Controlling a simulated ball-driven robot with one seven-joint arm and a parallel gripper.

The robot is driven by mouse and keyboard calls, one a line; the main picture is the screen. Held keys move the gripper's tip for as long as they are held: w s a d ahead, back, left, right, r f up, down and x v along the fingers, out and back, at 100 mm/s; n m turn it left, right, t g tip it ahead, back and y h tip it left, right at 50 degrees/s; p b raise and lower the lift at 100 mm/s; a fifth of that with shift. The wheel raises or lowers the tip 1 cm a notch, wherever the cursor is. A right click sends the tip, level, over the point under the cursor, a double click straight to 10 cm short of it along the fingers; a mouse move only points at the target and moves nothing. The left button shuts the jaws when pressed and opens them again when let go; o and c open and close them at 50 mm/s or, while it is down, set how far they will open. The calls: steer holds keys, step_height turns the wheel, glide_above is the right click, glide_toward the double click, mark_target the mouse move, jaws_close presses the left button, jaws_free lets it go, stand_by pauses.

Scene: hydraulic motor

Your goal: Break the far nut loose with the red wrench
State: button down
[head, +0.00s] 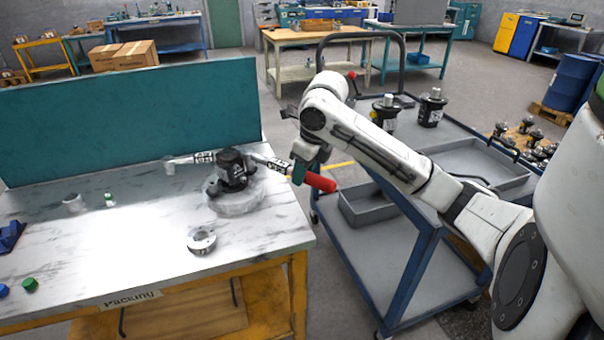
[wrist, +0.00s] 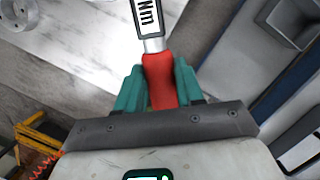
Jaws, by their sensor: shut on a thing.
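The red wrench has a red handle (head: 319,182) and a metal shaft with a white label. It reaches from the right side of the black hydraulic motor (head: 234,168) out past the bench's right edge. My gripper (head: 299,172) is shut around the handle close to the shaft. In the wrist view the teal fingers of my gripper (wrist: 160,88) press on both sides of the red handle (wrist: 159,70), below the label reading "Nm". The motor sits on a round grey base (head: 236,203). The far nut is too small to make out, and I cannot tell how the wrench's head sits on it.
A metal ring part (head: 201,240) and small caps lie on the packing bench (head: 110,245). A teal panel (head: 130,120) stands behind. A blue-framed cart (head: 400,260) with trays and motors stands close on the right.

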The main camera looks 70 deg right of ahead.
steer(key=shift+s+d+f+b, duration=0.1)
steer(key=shift+d+f+b, duration=0.2)
steer(key=shift+d+b, duration=0.2)
steer(key=shift+s+d+n+b, duration=0.1)
steer(key=shift+d+n+b, duration=0.6)
steer(key=shift+b, duration=0.45)
